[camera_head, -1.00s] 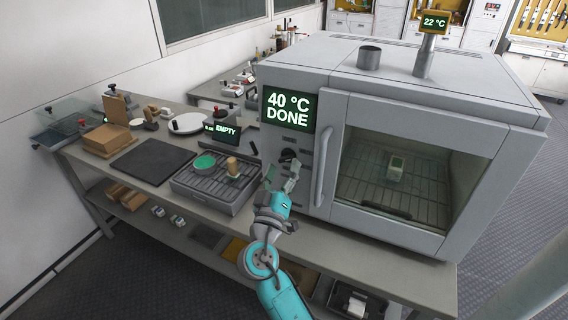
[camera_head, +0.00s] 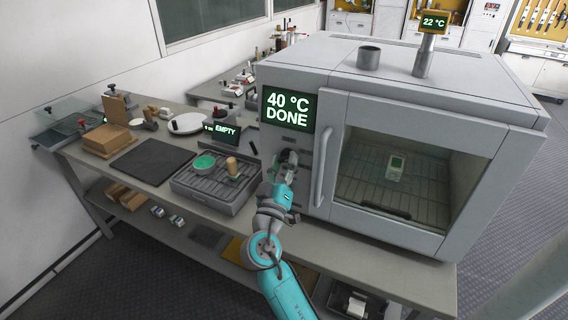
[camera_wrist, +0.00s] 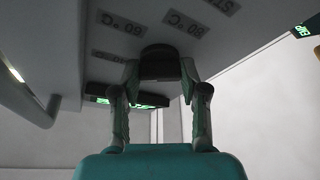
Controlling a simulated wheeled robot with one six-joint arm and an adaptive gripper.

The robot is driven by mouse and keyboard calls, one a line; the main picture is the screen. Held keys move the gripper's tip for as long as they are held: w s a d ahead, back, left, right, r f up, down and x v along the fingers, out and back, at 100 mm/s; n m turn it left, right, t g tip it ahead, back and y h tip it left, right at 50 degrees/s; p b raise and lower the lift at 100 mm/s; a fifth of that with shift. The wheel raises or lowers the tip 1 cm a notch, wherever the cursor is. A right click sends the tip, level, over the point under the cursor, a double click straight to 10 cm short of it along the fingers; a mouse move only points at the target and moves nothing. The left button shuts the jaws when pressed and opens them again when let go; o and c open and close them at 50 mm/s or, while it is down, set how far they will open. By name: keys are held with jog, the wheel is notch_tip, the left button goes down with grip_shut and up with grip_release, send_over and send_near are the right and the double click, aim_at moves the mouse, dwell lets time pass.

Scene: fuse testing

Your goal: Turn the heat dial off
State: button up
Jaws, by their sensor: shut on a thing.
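The heat dial (camera_wrist: 160,62) is a dark round knob on the oven's front panel, between my fingertips in the wrist view. Labels around it include 60 °C and 80 °C, and part of another starting "ST". My gripper (camera_wrist: 158,78) is shut on the dial, one finger on each side. In the head view my gripper (camera_head: 287,162) is at the panel left of the oven door and partly hides the dial. The grey oven (camera_head: 420,95) has a display (camera_head: 288,109) reading 40 °C DONE. Which label the dial points to cannot be told.
The oven's door handle (camera_head: 325,165) stands out just right of my gripper. A wire rack tray (camera_head: 215,190) with a green dish lies left of my arm, below a sign (camera_head: 222,131) reading EMPTY. A small device (camera_head: 395,168) sits inside the oven behind the glass.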

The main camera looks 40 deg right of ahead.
jog(key=shift+n, duration=0.3)
jog(key=n+y, duration=0.1)
jog(key=n, duration=0.2)
jog(key=n+t+y, duration=0.1)
jog(key=n+y, duration=0.1)
jog(key=n, duration=0.1)
jog(key=shift+s+r+n, duration=0.1)
jog(key=shift+n, duration=0.3)
jog(key=n+y, duration=0.1)
jog(key=n, duration=0.2)
jog(key=n+y, duration=0.1)
jog(key=n, duration=0.2)
jog(key=shift+r, duration=0.1)
jog(key=shift+g, duration=0.3)
jog(key=o, duration=1.1)
jog(key=shift+o, duration=0.2)
jog(key=v, duration=1.2)
